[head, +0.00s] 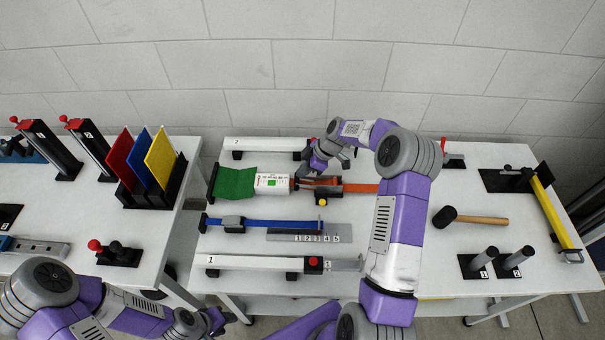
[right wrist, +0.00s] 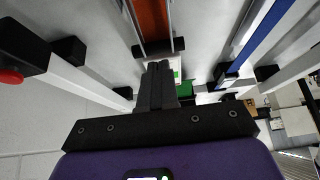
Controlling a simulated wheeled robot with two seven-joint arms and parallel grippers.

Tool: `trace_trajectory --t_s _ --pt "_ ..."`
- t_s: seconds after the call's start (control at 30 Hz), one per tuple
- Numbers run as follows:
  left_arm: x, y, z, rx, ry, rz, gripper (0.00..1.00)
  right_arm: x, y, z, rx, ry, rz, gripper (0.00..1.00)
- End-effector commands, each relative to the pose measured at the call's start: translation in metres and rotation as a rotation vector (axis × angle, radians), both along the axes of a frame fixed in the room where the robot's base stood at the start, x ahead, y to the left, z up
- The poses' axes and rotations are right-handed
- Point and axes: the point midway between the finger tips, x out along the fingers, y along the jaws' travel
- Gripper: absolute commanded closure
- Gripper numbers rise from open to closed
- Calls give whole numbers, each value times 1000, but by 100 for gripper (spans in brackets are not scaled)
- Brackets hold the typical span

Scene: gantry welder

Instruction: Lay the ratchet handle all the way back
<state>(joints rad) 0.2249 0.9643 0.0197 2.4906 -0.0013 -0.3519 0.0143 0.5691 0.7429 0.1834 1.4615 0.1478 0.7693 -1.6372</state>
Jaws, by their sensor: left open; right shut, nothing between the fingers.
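The ratchet (head: 325,186) sits on the orange strap (head: 360,188) in the middle of the right table, next to a white block with a green display (head: 271,184). Its handle appears in the right wrist view as two thin metal side bars with a dark crossbar (right wrist: 165,48); the handle's exact angle is unclear. My right gripper (head: 303,174) is at the ratchet's left end, fingers shut and empty. In the right wrist view its fingertips (right wrist: 159,66) are close to the crossbar; I cannot tell whether they touch. My left gripper (head: 217,322) is low at the left, away from the ratchet.
A green cloth (head: 233,183) lies left of the block. White rails (head: 265,263) run along front and back. A mallet (head: 475,218) lies at right. My right arm covers part of the table.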

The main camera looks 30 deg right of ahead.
Motion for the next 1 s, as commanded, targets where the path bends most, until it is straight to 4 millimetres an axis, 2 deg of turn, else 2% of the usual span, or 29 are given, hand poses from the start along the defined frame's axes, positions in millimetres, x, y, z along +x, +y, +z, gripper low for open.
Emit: trace_trajectory --t_s 0.03,0.1,0.4,0.6,0.83,0.93,1.0 --pt "0 0 5 0 0 0 57 1 -3 14 -3 -5 -1 100" --pt "0 0 5 0 0 0 57 -1 -8 29 -4 -6 0 100" --pt "0 0 3 0 0 0 57 -14 -27 87 -2 -2 2 100" --pt "0 0 3 0 0 0 57 -17 -33 106 -2 -2 2 100" --pt "0 0 4 0 0 0 57 -18 -33 109 -1 0 3 100" --pt "0 0 12 0 0 0 57 -18 -33 117 0 -1 3 100" --pt "0 0 25 0 0 0 57 -18 -33 130 0 -1 3 100"
